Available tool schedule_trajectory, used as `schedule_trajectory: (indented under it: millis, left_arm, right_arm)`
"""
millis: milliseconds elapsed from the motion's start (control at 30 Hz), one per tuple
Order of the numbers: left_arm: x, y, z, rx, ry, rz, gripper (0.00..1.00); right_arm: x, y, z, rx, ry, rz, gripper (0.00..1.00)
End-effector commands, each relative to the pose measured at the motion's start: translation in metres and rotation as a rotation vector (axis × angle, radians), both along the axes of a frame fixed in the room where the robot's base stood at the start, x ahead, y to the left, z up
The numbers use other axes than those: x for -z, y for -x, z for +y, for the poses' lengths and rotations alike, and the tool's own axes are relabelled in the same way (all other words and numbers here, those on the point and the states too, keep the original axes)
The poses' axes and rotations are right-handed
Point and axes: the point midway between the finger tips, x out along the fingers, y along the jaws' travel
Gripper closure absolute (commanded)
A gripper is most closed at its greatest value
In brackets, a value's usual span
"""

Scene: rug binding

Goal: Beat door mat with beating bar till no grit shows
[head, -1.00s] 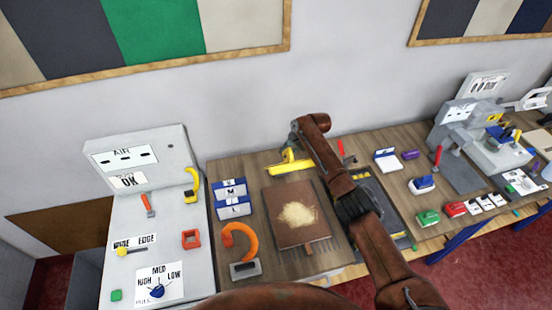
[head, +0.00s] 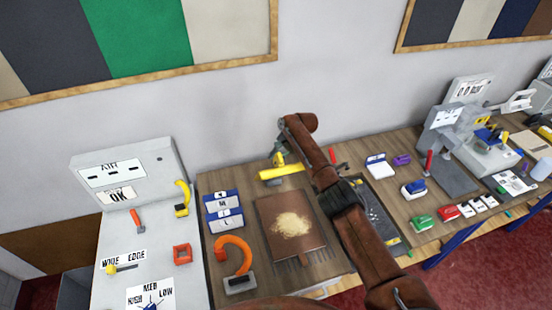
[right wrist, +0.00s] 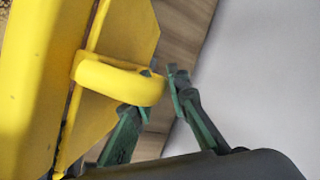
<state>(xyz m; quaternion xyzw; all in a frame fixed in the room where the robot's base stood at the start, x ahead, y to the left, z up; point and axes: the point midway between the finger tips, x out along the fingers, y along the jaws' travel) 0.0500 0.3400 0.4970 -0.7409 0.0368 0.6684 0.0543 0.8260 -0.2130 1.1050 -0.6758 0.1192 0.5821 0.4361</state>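The door mat (head: 272,213) is a brown rectangle lying flat on the wooden bench, with a pale heap of grit (head: 291,224) on its middle. The yellow beating bar (head: 282,172) is just behind the mat. My right gripper (head: 279,163) reaches down over the bar. In the right wrist view, the green fingers (right wrist: 162,76) close in on either side of the looped yellow handle (right wrist: 115,80). The fingertips are about a handle's thickness apart and appear to pinch its end. My left gripper is out of view.
An orange hook-shaped tool (head: 236,243) and blue-white boxes (head: 224,212) stand left of the mat. A dark tray (head: 378,208) lies right of it, partly under my arm. A grey panel (head: 135,160) stands at left. The wall is close behind the bar.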

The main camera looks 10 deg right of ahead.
Motion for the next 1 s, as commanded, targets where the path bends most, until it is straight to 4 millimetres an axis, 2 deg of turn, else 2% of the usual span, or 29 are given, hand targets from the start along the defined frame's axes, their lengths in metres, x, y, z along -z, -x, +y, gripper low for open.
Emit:
schedule_trajectory:
  millis: [567, 733, 1000]
  left_arm:
    - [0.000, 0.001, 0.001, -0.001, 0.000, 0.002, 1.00]
    - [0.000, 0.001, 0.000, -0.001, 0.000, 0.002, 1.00]
    - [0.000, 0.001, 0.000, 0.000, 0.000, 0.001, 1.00]
  right_arm:
    - [-0.007, 0.002, -0.001, -0.003, -0.003, 0.001, 0.80]
    - [-0.024, 0.008, -0.009, -0.002, 0.000, -0.001, 0.80]
    - [-0.076, 0.023, -0.029, -0.001, -0.001, -0.003, 0.80]
